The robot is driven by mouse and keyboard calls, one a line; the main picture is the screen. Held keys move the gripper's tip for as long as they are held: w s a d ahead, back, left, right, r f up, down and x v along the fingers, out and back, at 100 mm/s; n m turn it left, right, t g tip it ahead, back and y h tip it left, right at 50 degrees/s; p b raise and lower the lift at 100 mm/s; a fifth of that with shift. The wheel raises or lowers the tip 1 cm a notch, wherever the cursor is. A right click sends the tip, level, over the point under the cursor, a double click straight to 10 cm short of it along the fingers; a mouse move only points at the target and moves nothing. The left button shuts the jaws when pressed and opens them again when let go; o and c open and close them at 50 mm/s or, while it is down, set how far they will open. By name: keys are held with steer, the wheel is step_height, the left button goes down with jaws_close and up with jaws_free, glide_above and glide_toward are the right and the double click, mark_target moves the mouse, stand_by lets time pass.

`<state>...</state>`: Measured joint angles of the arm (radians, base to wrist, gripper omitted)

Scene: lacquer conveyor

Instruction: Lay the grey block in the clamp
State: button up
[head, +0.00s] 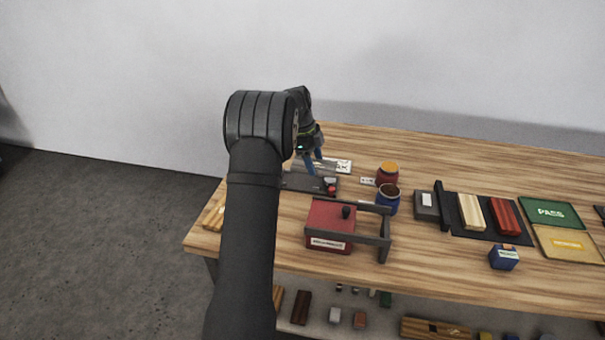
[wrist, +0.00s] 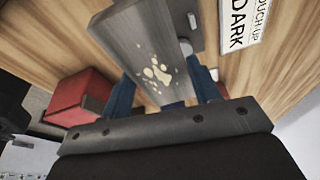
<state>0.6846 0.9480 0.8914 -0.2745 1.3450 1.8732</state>
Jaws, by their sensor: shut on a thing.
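The grey block (wrist: 140,35) has cream blotches on its face. In the wrist view it runs up from between the two blue fingers of my gripper (wrist: 165,95), which is shut on it. In the head view my gripper (head: 314,168) is low over the table's left part, above a dark flat plate (head: 297,184) with a red knob (head: 331,186). My arm hides part of this area. I cannot tell for sure which fixture is the clamp, or whether the block touches anything below.
A red box (head: 325,218) with a dark frame stands in front, and shows in the wrist view (wrist: 90,95). Red (head: 387,178) and blue (head: 387,204) jars stand to the right.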

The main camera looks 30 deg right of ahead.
mark_target(301, 158)
steer(key=w+f, duration=0.1)
steer(key=w+a+f, duration=0.1)
steer(key=w, duration=0.2)
steer(key=shift+w+a+f, duration=0.15)
steer(key=shift+a+f, duration=0.1)
steer(key=shift+f, duration=2.1)
steer(key=shift+f, duration=0.1)
steer(key=o, duration=1.1)
steer(key=shift+f, duration=0.1)
steer(key=v, duration=1.2)
steer(key=shift+a, duration=0.1)
